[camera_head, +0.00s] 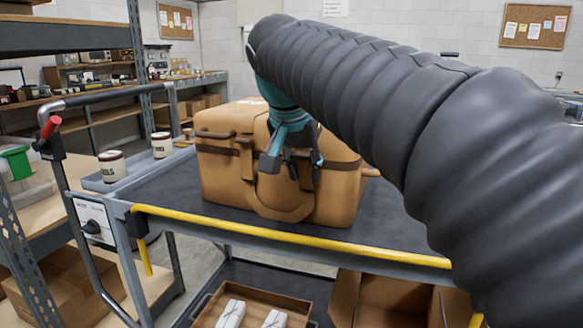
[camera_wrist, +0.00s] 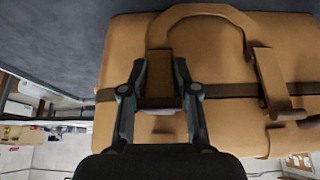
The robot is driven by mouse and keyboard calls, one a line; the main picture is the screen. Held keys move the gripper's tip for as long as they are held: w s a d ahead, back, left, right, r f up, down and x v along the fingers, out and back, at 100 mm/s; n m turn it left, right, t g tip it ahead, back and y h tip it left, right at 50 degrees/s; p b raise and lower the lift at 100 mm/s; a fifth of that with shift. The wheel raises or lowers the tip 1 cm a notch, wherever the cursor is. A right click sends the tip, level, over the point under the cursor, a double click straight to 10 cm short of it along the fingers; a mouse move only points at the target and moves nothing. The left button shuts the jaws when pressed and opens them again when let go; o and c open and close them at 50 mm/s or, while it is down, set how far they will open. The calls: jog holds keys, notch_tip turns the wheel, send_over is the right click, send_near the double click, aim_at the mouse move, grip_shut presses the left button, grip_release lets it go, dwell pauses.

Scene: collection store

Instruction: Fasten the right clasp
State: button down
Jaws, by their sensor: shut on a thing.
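A tan case (camera_head: 222,172) with brown straps stands upright on the cart top. In the wrist view the case (camera_wrist: 235,135) fills the right and middle, with its curved handle (camera_wrist: 205,10) at the top. My gripper (camera_head: 293,170) is at the front of the case, right of the left clasp (camera_head: 245,156). In the wrist view my gripper (camera_wrist: 161,85) is shut on the right clasp (camera_wrist: 160,63), a brown tab over the dark band, with one finger on each side. The left clasp (camera_wrist: 271,80) hangs apart at the right. My arm and gripper hide part of the case in the head view.
The case rests on the dark cart top (camera_head: 160,196), edged by a yellow bar (camera_head: 290,235). Two labelled tins (camera_head: 112,166) (camera_head: 162,144) stand at the cart's left end. A lower shelf holds an open box with white packets (camera_head: 231,314). Shelving stands at the left.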

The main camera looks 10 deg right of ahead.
jog(key=c, duration=0.9)
grip_release()
jog(key=shift+a, duration=0.1)
jog(key=v, duration=1.2)
